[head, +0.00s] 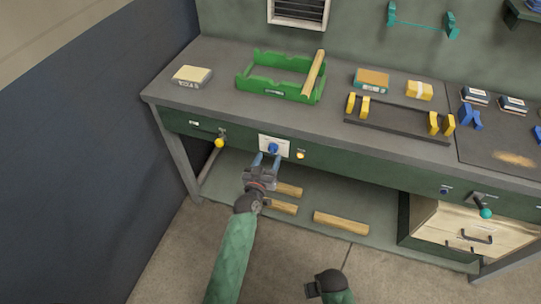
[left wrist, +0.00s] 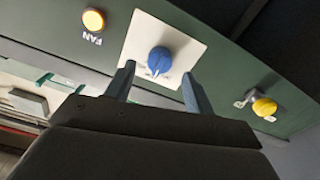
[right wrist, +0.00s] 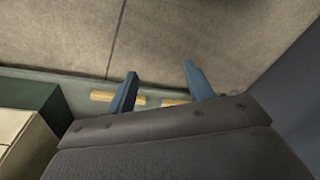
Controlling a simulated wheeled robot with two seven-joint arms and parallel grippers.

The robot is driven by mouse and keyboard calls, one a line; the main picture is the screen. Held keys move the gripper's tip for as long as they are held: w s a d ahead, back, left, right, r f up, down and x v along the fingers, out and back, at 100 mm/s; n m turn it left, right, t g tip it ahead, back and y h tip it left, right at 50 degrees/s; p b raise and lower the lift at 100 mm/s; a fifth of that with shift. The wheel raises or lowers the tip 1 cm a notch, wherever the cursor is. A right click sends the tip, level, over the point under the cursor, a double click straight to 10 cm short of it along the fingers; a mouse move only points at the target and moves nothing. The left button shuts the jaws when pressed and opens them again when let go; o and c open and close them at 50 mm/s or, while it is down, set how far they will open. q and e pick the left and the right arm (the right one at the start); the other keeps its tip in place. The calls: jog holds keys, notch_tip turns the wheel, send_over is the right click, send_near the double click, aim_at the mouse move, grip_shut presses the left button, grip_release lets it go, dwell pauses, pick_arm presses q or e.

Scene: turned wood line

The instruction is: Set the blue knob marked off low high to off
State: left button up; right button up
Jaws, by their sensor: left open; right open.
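The blue knob (head: 273,148) sits on a white plate (head: 283,143) on the green front panel of the bench. In the left wrist view the blue knob (left wrist: 160,60) lies just ahead of my fingers, on the white plate (left wrist: 137,33). Its markings are too small to read, so I cannot tell its setting. My left gripper (head: 266,160) is open, with one finger on either side of the knob's line and the knob a little beyond the tips. My right gripper (right wrist: 158,78) is open and empty, pointing at the floor and lower shelf.
A yellow light marked FAN (left wrist: 93,20) is beside the plate. A yellow-knobbed lever (head: 219,143) is on the panel's left and a teal-knobbed lever (head: 486,212) on its right. Wood pieces (head: 341,222) lie on the lower shelf. A green tray (head: 252,84) stands on the bench.

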aim_at(271, 153)
pick_arm(q)
jog(key=shift+b+x, duration=0.35)
jog(key=shift+x, duration=1.25)
pick_arm(e)
jog(key=shift+w+a+r, duration=0.1)
jog(key=shift+r, duration=0.85)
jog(key=shift+w+a+r, duration=0.1)
jog(key=shift+r, duration=0.8)
pick_arm(q)
jog(key=shift+c, duration=0.2)
jog(key=c, duration=0.9)
